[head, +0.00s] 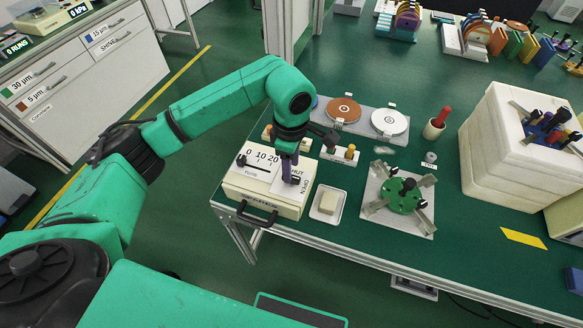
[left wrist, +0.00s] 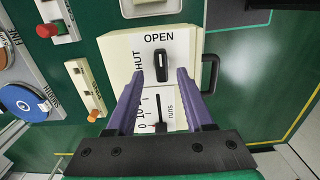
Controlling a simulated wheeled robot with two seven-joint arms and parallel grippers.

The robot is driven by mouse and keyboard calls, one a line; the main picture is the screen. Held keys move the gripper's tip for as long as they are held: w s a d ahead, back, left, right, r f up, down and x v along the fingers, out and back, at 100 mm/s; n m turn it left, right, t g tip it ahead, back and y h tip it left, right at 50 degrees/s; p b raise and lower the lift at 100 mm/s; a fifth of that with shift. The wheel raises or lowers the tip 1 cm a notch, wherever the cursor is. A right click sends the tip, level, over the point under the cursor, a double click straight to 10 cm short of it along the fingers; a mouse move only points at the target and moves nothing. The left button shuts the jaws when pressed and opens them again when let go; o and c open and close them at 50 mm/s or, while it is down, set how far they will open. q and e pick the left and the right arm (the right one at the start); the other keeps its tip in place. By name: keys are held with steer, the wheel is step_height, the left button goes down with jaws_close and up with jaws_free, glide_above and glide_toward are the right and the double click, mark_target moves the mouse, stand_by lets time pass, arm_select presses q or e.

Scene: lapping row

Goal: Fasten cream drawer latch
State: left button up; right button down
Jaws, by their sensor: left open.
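The cream drawer unit (head: 270,203) stands at the front left edge of the green table, with a black handle (head: 257,214) on its front. In the left wrist view its top (left wrist: 185,45) carries a black latch knob (left wrist: 162,66), marked OPEN and SHUT. The knob's long side lines up towards OPEN. My left gripper (head: 288,172) points down over the latch; it also shows in the left wrist view (left wrist: 160,76). Its purple fingers are open, one on each side of the knob, with gaps to it. Contact cannot be told. My right gripper is out of view.
A slider scale (left wrist: 158,112) shares the drawer top. A white dish with a cream block (head: 327,204) sits close on the right, then a green round fixture (head: 402,195). Discs (head: 343,109) lie behind. White foam blocks (head: 490,150) stand at the right.

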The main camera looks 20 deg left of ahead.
arm_select(q)
step_height(320, 180, down, 2)
steer(key=shift+s+f, duration=0.1)
steer(key=shift+f, duration=0.35)
jaws_close()
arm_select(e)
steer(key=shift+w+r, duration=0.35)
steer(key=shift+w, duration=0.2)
